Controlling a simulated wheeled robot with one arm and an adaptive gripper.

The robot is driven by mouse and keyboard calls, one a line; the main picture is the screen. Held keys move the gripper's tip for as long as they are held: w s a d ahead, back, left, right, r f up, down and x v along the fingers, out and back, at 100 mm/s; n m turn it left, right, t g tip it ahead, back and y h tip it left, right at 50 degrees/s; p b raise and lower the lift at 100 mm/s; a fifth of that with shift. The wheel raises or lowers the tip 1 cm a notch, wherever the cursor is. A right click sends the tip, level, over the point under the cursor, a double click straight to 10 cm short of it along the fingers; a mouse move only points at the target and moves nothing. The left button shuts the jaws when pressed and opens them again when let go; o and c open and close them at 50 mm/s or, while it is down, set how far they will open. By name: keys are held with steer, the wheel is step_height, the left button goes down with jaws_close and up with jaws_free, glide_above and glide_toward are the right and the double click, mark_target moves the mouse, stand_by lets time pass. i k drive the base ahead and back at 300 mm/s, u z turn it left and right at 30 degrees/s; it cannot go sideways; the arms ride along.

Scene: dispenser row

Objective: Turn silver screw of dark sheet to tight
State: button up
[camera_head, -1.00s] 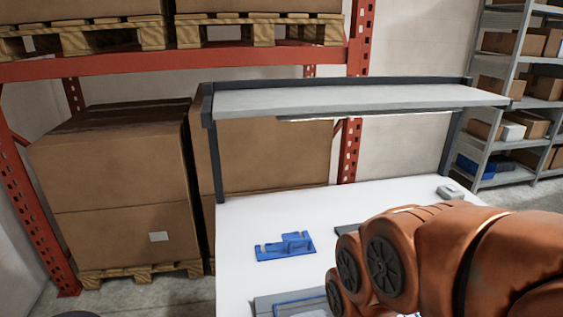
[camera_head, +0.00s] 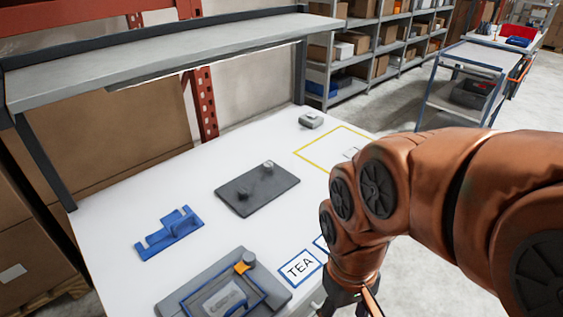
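The dark sheet (camera_head: 257,195) lies flat on the white table, left of my arm. A small silver screw (camera_head: 268,164) stands up near its far edge; how tight it is cannot be told. A darker low bump shows near the sheet's left part. My gripper (camera_head: 350,303) is at the bottom edge of the picture, right of the TEA label and well apart from the sheet. Its fingertips are cut off, so its opening is hidden.
A blue bracket (camera_head: 168,233) lies left of the sheet. A grey fixture (camera_head: 170,303) with a blue frame and orange piece is in front, beside the TEA label (camera_head: 300,267). A grey block (camera_head: 311,120) and yellow outline (camera_head: 318,140) are behind. A shelf (camera_head: 170,55) overhangs the table's back.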

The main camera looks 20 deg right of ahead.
mark_target(267, 165)
steer(key=k, duration=1.3)
steer(key=z, duration=0.65)
steer(key=i, duration=1.2)
steer(key=u, duration=0.55)
steer(key=i, duration=0.45)
steer(key=u, duration=0.5)
